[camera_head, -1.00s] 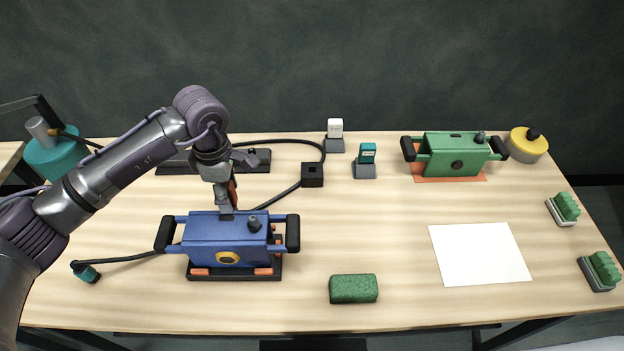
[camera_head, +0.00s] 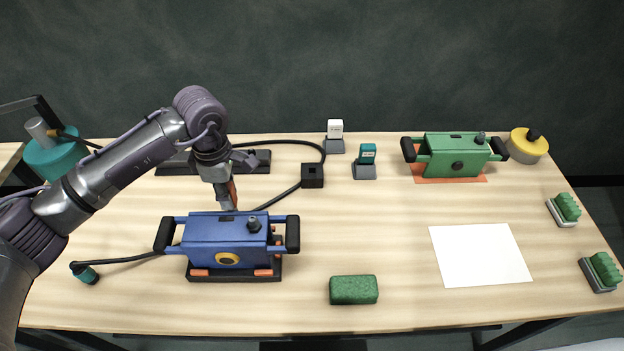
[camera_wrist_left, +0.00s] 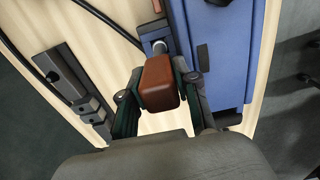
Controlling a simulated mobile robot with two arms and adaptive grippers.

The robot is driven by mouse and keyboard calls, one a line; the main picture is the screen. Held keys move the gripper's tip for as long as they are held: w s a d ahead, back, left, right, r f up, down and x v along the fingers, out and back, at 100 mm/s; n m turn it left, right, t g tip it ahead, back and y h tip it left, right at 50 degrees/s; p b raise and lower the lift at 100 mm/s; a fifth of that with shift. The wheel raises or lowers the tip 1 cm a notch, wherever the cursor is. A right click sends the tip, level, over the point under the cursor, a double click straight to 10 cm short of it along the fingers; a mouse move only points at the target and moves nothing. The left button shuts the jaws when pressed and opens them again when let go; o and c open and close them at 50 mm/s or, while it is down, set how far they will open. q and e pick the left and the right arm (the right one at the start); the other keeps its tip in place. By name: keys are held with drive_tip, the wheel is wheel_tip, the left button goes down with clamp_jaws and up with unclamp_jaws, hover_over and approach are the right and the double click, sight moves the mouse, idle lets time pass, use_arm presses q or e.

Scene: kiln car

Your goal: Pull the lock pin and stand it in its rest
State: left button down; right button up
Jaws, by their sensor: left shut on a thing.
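My left gripper (camera_head: 229,200) is at the back side of the blue box (camera_head: 227,228). It is shut on a red-brown block-shaped grip, which I take to be the lock pin (camera_wrist_left: 160,83). In the left wrist view the grip sits between both fingers. A black block with a square opening (camera_head: 312,176), possibly the rest, stands right of the gripper.
A black cable (camera_head: 290,142) curves behind the gripper to the black block. A dark rail (camera_head: 175,165) lies behind the arm. A green sponge (camera_head: 354,290), white sheet (camera_head: 480,254) and green box (camera_head: 455,155) are further right. The table's middle is clear.

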use_arm(q)
drive_tip(key=shift+r, duration=0.4)
idle(0.5)
drive_tip(key=shift+r+p, duration=1.05)
drive_tip(key=shift+r, duration=1.15)
drive_tip(key=shift+r+p, duration=0.4)
drive_tip(key=shift+r, duration=0.45)
drive_tip(key=shift+r+p, duration=0.8)
drive_tip(key=shift+r, duration=1.55)
